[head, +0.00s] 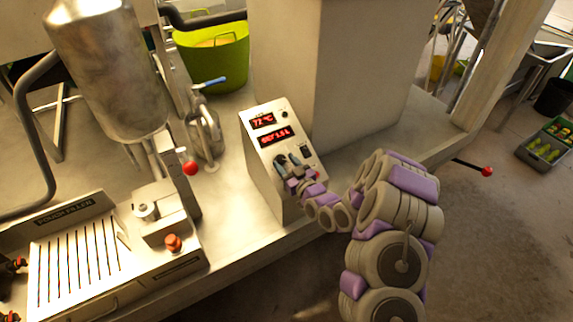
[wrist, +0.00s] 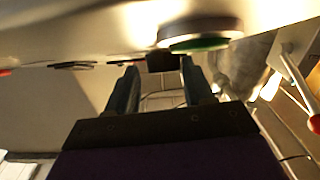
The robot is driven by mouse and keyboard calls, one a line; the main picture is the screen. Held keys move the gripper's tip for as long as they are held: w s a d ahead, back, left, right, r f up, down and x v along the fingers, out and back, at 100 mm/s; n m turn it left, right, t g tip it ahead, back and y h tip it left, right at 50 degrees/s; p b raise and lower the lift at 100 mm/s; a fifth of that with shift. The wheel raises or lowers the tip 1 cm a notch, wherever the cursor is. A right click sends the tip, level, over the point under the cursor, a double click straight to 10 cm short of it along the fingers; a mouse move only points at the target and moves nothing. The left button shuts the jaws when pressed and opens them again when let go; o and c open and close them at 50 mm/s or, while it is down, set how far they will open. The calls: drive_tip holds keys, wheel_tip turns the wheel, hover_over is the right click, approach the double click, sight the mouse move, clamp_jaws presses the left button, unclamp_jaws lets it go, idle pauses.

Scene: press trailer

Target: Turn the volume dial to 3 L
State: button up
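The sloped control panel (head: 264,150) stands on the bench in the middle of the head view. Its upper red display reads 72 °C; its lower display (head: 275,135) shows SET and a litre value, perhaps 1.5 L. My gripper (head: 288,160) is at the lower part of the panel, its fingers apart. In the wrist view, a small dark knob (wrist: 163,62), which looks like the dial, lies between the fingertips, close to the right one. I cannot tell if they touch it. The dial's pointer and marks are hidden.
A green-rimmed round button (wrist: 200,42) is beside the right finger. A black switch (head: 305,149) is on the panel's right side. A steel tank (head: 105,65), a red-knobbed lever (head: 190,168) and a pouch filler (head: 75,260) stand left. A green bucket (head: 212,55) is behind.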

drive_tip(key=shift+a, duration=0.4)
drive_tip(key=shift+c, duration=0.5)
drive_tip(key=shift+a, duration=0.1)
drive_tip(key=shift+c, duration=0.8)
drive_tip(key=shift+f, duration=0.1)
drive_tip(key=c, duration=0.5)
